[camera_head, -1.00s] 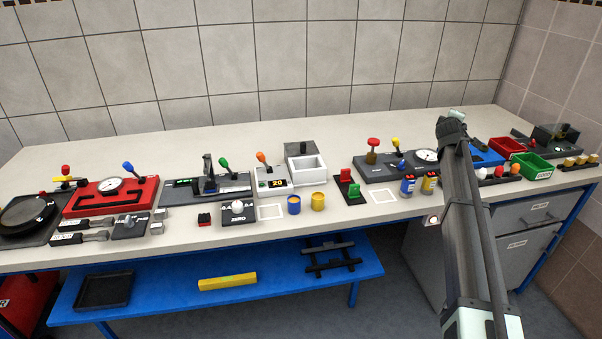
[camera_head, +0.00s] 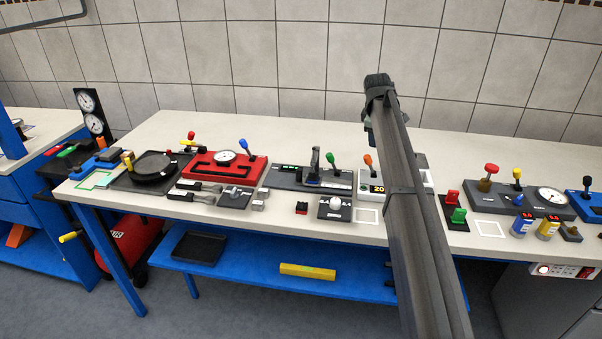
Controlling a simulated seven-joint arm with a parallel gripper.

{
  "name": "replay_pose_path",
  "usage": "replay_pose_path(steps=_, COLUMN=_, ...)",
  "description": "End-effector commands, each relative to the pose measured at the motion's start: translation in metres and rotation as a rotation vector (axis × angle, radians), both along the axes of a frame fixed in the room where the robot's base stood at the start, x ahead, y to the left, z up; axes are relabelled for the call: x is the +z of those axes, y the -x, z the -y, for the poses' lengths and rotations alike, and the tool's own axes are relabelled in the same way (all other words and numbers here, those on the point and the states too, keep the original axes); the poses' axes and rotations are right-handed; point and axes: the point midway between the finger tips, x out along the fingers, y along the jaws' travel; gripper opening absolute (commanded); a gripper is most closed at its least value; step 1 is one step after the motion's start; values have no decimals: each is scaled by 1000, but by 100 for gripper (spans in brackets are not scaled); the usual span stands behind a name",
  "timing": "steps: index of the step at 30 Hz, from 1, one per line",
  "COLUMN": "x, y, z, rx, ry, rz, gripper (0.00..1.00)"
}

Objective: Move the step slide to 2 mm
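A dark grey slide unit (camera_head: 285,177) stands on the bench, left of the picture's middle. No label for the step slide is readable, and the display is too small to read. My arm rises from the bottom right of the middle, and its top end stands above the back of the bench, right of the slide unit. My gripper's fingers cannot be made out. Nothing of mine touches the slide unit.
A red gauge unit (camera_head: 212,172) stands left of the slide unit. A white unit with an orange lever (camera_head: 371,187) is partly behind my arm. The back of the bench is clear.

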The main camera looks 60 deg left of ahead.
Motion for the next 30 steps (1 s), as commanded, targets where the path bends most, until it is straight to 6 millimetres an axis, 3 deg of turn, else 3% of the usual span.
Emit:
replay_pose_path(steps=1, x=3, y=33, z=-25, rx=45, ry=28, rz=-44, gripper=48)
replay_pose_path(steps=6, x=9, y=132, z=-75, rx=181, ry=126, rz=-183, gripper=48)
replay_pose_path(steps=9, x=13, y=178, z=-93, rx=245, ry=175, rz=-244, gripper=48)
replay_pose_path(steps=12, x=16, y=209, z=-103, rx=292, ry=209, rz=-284, gripper=48)
replay_pose_path(steps=16, x=18, y=230, z=-108, rx=321, ry=234, rz=-311, gripper=48)
replay_pose_path(steps=20, x=11, y=234, z=-108, rx=327, ry=238, rz=-316, gripper=48)
replay_pose_path(steps=30, x=-42, y=233, z=-107, rx=325, ry=237, rz=-316, gripper=48)
